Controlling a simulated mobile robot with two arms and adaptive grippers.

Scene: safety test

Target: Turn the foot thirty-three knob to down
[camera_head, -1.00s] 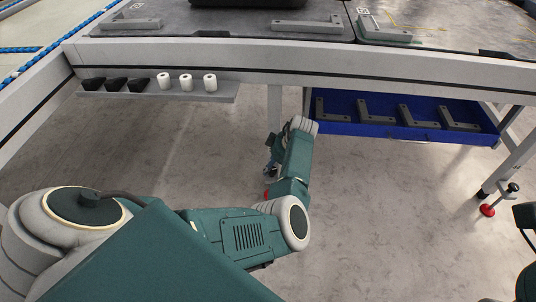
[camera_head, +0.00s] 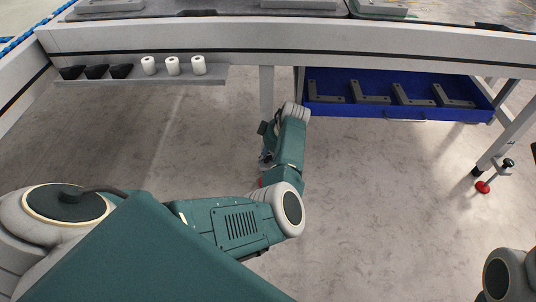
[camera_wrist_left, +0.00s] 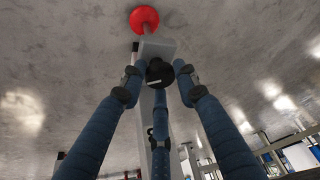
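The knob (camera_wrist_left: 159,73) is black and round, with a small light mark, in the left wrist view. It sits by a grey table leg (camera_wrist_left: 157,46) with a red foot pad (camera_wrist_left: 144,19). My left gripper (camera_wrist_left: 160,84) has its three blue fingers spread around the knob, tips close to it; small gaps show at the sides, and contact cannot be told. In the head view my left gripper (camera_head: 265,160) is mostly hidden behind my forearm, low by the middle table leg (camera_head: 267,90); a bit of red pad (camera_head: 262,182) shows. My right gripper is out of view.
The table's front beam (camera_head: 300,42) runs above my left arm. A shelf (camera_head: 140,80) with black and white parts hangs at left. A blue drawer (camera_head: 390,112) with several brackets stands open at right. Another red foot (camera_head: 482,187) has a black knob (camera_head: 508,163).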

